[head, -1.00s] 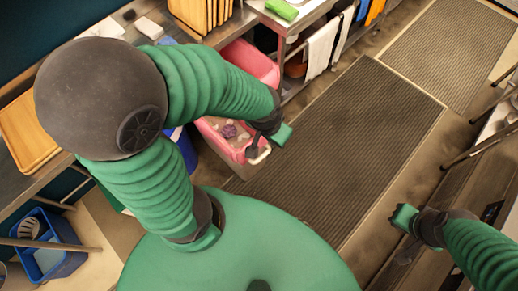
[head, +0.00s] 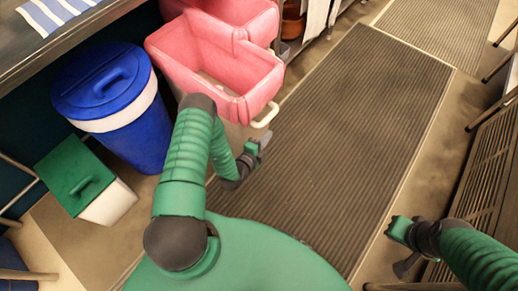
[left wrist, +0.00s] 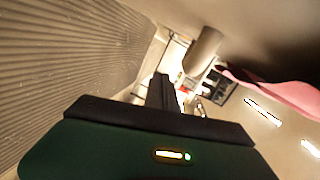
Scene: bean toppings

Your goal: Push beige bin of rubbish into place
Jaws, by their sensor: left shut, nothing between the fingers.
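A beige bin (head: 233,133) with a pink lining folded over its rim stands at the upper middle of the head view. A cream handle (head: 266,116) sticks out from its near right side. I see no rubbish in the visible part of its inside. My left gripper (head: 264,139) is shut and empty, just below and close to the handle; I cannot tell whether they touch. In the left wrist view the pink lining (left wrist: 275,92) shows at the right. My right gripper (head: 399,229) is away to the right over the floor; its jaws are unclear.
A second pink-lined bin (head: 252,14) stands behind. A blue lidded bin (head: 128,135) and a green-lidded white bin (head: 107,205) stand at the left, under the counter edge (head: 45,65). The ribbed floor mat (head: 350,130) is clear.

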